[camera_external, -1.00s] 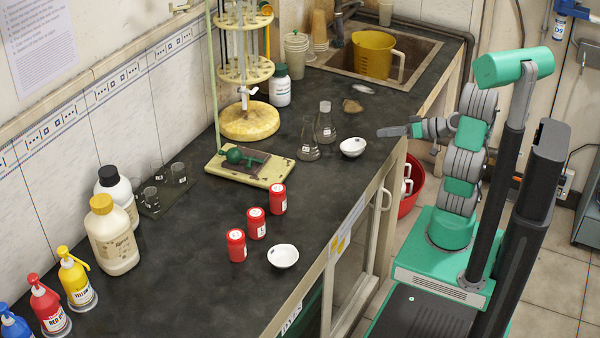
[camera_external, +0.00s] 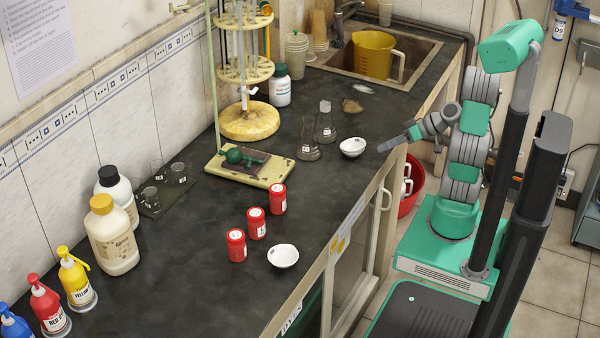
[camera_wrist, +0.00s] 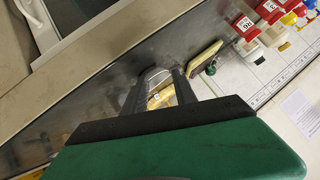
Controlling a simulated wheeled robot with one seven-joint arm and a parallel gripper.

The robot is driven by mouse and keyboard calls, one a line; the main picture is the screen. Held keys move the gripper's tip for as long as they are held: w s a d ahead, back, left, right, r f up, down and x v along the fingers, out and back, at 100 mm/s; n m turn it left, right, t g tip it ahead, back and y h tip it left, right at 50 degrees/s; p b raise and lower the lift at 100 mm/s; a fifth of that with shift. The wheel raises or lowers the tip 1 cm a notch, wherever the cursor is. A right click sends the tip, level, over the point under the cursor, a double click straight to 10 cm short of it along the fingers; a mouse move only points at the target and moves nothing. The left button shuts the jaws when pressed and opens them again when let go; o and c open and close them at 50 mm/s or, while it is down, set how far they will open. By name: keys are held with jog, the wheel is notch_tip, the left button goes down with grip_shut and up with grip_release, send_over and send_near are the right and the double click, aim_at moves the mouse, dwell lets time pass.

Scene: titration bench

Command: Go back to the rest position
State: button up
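My gripper (camera_external: 386,147) is over the right edge of the bench, just right of a white dish (camera_external: 353,147), and points left and slightly down. It is small in the external view. In the wrist view my gripper (camera_wrist: 160,86) shows its two dark fingers apart, with a clear gap between them. Nothing is seen held; part of the bench and a yellowish thing (camera_wrist: 162,96) show beyond the gap. My arm is folded above my base, beside the bench.
Two glass flasks (camera_external: 325,128) stand left of the dish. Three red jars (camera_external: 257,224) and a second white dish (camera_external: 283,256) are nearer the front. A yellow jug (camera_external: 373,55) stands in the sink. A red bucket (camera_external: 411,190) is on the floor between bench and base.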

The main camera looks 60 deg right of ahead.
jog(key=a+g, duration=0.1)
jog(key=a, duration=0.1)
jog(key=a+f+n+g, duration=0.1)
jog(key=w+a+g+p, duration=0.1)
jog(key=a+g, duration=0.1)
jog(key=shift+a+f, duration=0.35)
jog(key=a+n+g+h, duration=0.1)
jog(key=a+g, duration=0.1)
jog(key=a, duration=0.1)
jog(key=shift+r+p, duration=0.2)
jog(key=shift+p, duration=0.15)
jog(key=s+a+r+g+h+p, duration=0.1)
jog(key=a+r+h+p, duration=0.15)
jog(key=a+r, duration=0.4)
notch_tip(320, 180, down, 47)
jog(key=s+g+b, duration=0.1)
jog(key=b, duration=4.3)
jog(key=shift+s+d+r+h, duration=0.15)
jog(key=shift+s+h, duration=0.15)
jog(key=shift+h, duration=0.15)
jog(key=shift+c, duration=0.4)
